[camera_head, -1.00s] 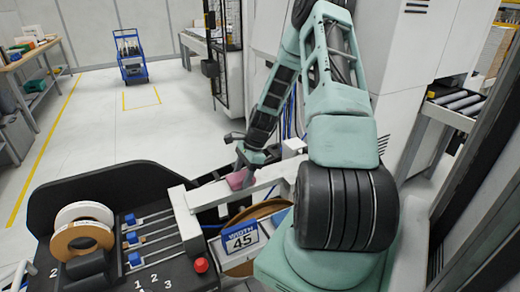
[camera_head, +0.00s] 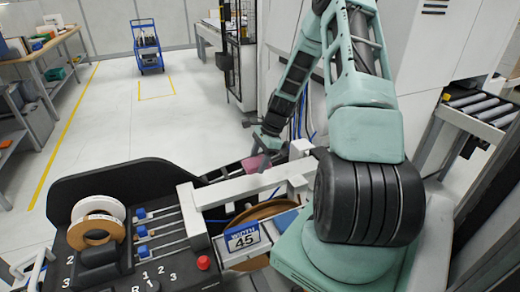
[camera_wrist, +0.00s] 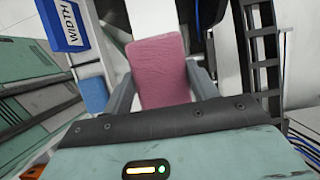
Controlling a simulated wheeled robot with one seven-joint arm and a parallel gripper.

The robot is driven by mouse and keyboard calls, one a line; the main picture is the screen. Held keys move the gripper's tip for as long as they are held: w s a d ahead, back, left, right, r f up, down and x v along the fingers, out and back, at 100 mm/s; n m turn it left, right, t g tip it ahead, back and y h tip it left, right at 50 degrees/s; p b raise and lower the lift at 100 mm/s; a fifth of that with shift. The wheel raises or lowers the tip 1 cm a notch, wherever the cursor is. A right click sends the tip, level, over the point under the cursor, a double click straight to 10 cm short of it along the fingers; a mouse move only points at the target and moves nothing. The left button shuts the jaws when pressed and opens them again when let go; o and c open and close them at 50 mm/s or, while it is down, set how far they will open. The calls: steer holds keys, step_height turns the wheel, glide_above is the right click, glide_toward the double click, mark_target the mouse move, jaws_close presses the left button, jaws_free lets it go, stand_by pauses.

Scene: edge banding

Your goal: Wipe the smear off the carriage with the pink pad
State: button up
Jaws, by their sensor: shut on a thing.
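The pink pad (camera_wrist: 161,72) is held between the two fingers of my gripper (camera_wrist: 162,88), seen in the wrist view. In the head view the pad (camera_head: 252,162) shows small at the end of my arm, just behind the white beam. My gripper (camera_head: 266,142) points down there, shut on the pad. I cannot tell which part is the carriage, and I see no smear. Whether the pad touches the white beam (camera_head: 240,190) is unclear.
A black panel holds tape rolls (camera_head: 97,218), blue-knobbed sliders (camera_head: 142,232) and a red button (camera_head: 204,262). A blue cart (camera_head: 148,45) stands far back on clear floor.

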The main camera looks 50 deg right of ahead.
steer(key=shift+r+p, duration=0.75)
steer(key=shift+r, duration=0.5)
steer(key=shift+f, duration=0.1)
